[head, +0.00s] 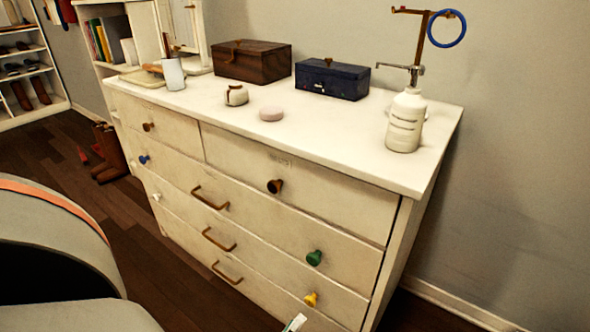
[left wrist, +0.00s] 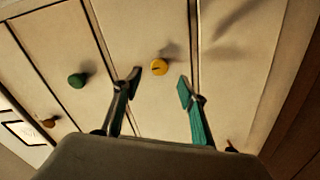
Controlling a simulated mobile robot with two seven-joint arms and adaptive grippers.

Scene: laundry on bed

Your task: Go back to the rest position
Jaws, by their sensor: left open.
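My left gripper (left wrist: 159,88) is open, its two fingers spread apart in the left wrist view. In the head view only a small tip of my left gripper (head: 295,322) shows at the bottom edge, just below and left of the yellow knob (head: 311,299). My right gripper is in neither view.
The white dresser (head: 330,232) fills the middle, its drawers appearing shut. Its top holds a wooden box (head: 251,62), a blue box (head: 332,79), a pump bottle (head: 406,121) and a stand with a blue ring (head: 447,28).

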